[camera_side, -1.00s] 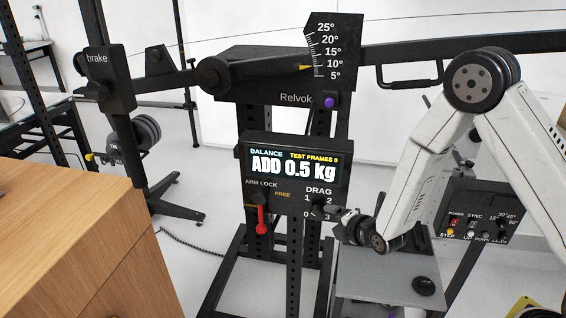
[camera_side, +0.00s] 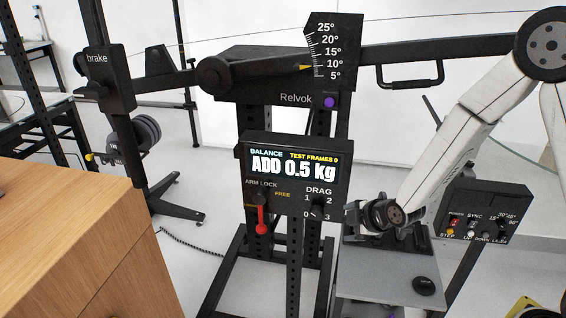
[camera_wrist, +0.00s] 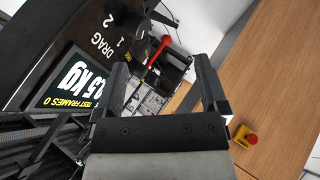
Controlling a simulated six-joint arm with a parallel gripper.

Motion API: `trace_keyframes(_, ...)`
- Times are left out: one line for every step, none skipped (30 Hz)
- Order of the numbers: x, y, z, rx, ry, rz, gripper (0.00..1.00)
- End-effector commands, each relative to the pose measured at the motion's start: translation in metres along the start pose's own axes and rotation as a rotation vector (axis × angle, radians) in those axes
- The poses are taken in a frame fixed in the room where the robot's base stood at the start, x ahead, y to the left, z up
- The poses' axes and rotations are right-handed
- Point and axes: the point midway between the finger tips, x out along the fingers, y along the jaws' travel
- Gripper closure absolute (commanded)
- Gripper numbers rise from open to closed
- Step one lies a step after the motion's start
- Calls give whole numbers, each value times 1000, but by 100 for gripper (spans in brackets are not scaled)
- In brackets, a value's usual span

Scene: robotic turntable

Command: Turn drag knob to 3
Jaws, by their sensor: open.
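The drag knob (camera_side: 317,211) is a small dark dial on the front of the black balance box (camera_side: 292,148), with marks 0, 1, 2 and 3 around it. Its white pointer seems to lean to the lower right, towards 3, but it is too small to be sure. In the wrist view the knob (camera_wrist: 131,24) is at the upper left, beside the 1 and 2. My gripper (camera_side: 354,219) is just right of the knob and apart from it. In the wrist view my gripper (camera_wrist: 162,72) is open, with nothing between its fingers.
The red arm lock lever (camera_side: 262,218) hangs left of the knob. The display (camera_side: 293,165) reads "ADD 0.5 kg". A switch box (camera_side: 481,214) stands at the right. A wooden cabinet (camera_side: 95,240) fills the lower left.

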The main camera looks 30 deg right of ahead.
Motion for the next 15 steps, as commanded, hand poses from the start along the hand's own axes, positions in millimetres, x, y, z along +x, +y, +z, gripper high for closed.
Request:
trace_keyframes(-4, 0, 1, 30, -5, -12, 7)
trace_keyframes(-6, -1, 2, 49, -9, -21, 7)
trace_keyframes(-8, -1, 2, 75, -15, -32, 7)
trace_keyframes(-10, -2, 3, 94, -19, -40, 7)
trace_keyframes(-12, -2, 3, 113, -23, -49, 7)
trace_keyframes(-15, -3, 4, 138, -29, -59, 7)
trace_keyframes(-17, -4, 5, 156, -34, -68, 7)
trace_keyframes(-19, -4, 5, 176, -39, -76, 7)
trace_keyframes(-22, -5, 6, 201, -46, -87, 7)
trace_keyframes(-24, -6, 7, 219, -51, -94, 7)
trace_keyframes(-26, -7, 7, 238, -57, -103, 7)
trace_keyframes(-29, -7, 8, 263, -65, -112, 7)
trace_keyframes(-31, -8, 9, 282, -71, -120, 7)
trace_keyframes(-33, -8, 9, 301, -77, -127, 7)
trace_keyframes(-36, -10, 10, 326, -86, -137, 7)
